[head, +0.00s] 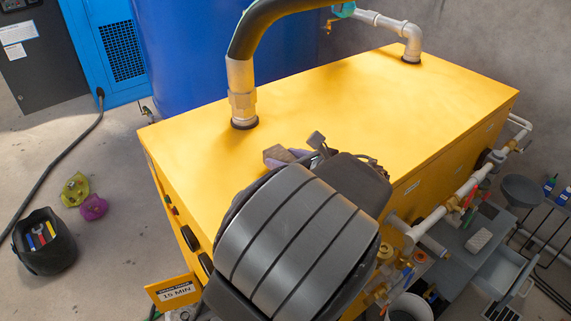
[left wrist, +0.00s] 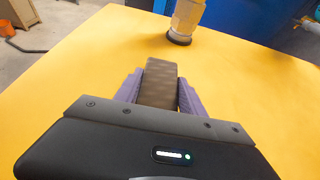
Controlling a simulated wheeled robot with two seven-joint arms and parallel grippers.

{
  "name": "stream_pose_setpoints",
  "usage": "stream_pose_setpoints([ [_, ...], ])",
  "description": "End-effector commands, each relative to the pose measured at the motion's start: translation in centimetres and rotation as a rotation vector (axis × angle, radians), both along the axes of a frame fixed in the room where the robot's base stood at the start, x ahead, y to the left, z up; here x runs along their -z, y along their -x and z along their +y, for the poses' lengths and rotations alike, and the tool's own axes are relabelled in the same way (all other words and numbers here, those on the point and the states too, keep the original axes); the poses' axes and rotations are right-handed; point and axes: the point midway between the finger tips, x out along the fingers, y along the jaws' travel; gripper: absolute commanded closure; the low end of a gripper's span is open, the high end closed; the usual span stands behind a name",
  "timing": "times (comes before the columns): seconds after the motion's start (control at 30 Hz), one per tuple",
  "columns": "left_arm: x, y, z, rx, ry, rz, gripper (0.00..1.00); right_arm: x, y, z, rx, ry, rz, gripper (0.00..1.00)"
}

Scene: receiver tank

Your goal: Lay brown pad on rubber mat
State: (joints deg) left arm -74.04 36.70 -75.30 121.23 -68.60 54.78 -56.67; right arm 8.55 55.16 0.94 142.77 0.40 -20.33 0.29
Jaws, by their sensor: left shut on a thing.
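The brown pad (left wrist: 160,80) is a small dark block held between the two purple fingers of my left gripper (left wrist: 162,92). I cannot tell how high the pad is above the yellow surface. I cannot make out a rubber mat in either view; my own arm hides part of the front area. My right gripper is not in view.
The yellow cabinet top (head: 340,100) is mostly clear. A pipe with a metal fitting (head: 241,95) rises from it, and a white pipe (head: 411,45) stands at the far corner. Piping and fittings (head: 465,190) line the right side. A black bucket (head: 45,245) stands on the floor left.

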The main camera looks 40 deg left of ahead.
Motion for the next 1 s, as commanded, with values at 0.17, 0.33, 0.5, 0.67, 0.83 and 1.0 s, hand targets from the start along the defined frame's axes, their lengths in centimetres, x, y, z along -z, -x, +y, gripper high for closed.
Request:
stream_pose_setpoints([
  [0.17, -3.5, -0.1, -0.1, 0.003, 0.005, -0.005, 1.00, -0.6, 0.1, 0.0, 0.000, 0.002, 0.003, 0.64],
  [0.33, -6.7, -0.1, -0.1, 0.002, 0.003, -0.004, 1.00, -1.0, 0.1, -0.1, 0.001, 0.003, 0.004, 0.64],
  [0.5, -8.3, 0.0, 0.0, 0.001, 0.000, -0.002, 1.00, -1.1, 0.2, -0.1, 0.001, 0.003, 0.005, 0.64],
  [0.67, -8.5, 0.0, 0.0, 0.001, 0.000, 0.000, 1.00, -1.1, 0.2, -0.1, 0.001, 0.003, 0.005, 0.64],
  [0.83, -8.5, 0.0, 0.0, 0.001, 0.000, 0.000, 1.00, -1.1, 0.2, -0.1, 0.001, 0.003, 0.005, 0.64],
  [1.0, -8.4, 0.0, 0.0, 0.000, 0.000, 0.001, 1.00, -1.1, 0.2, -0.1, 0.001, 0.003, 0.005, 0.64],
])
